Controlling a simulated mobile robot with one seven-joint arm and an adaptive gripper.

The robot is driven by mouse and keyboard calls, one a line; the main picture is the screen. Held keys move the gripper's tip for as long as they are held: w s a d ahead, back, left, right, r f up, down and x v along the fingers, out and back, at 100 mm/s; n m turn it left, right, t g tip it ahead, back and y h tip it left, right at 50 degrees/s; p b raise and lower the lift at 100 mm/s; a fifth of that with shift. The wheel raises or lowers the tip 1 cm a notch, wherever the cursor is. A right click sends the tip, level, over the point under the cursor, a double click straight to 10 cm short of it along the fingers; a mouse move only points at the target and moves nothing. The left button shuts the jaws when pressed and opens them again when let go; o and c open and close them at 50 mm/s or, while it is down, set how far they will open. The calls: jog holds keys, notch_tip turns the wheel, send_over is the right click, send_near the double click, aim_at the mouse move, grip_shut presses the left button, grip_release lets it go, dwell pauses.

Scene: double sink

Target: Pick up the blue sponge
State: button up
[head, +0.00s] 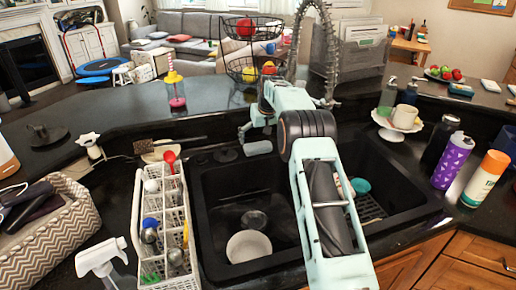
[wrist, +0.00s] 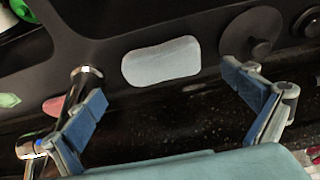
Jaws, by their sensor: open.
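The blue sponge (wrist: 160,62) is a pale grey-blue rounded block lying flat on the black sink ledge in the wrist view. In the head view it shows as a pale block (head: 258,148) on the ledge behind the sink. My gripper (wrist: 164,90) is open, with one blue-padded finger to each side of the sponge's position and nothing between them. The fingers appear nearer the camera than the sponge, and I see no contact. In the head view my gripper (head: 257,128) is just behind and above the sponge, partly hidden by my arm.
A round black stopper (wrist: 260,35) lies beside the sponge. A metal faucet part (wrist: 85,78) stands near the left finger. The left basin (head: 225,195) holds a white bowl (head: 249,247). A white rack (head: 165,225) stands left of the sink, and bottles (head: 453,160) stand at the right.

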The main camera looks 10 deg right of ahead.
aim_at(258, 146)
jog(key=shift+p+x, duration=0.8)
jog(key=shift+x, duration=1.7)
jog(key=shift+a, duration=0.1)
jog(key=c, duration=0.9)
jog(key=shift+o, duration=0.2)
jog(key=shift+r, duration=0.1)
jog(key=shift+w+r, duration=0.1)
jog(key=shift+r, duration=0.45)
jog(key=s+d+r+b, duration=0.5)
jog(key=s+d+r, duration=0.2)
jog(key=s+r, duration=0.4)
jog(key=shift+s+d+r, duration=0.3)
jog(key=shift+s+r, duration=0.1)
jog(key=shift+s, duration=0.05)
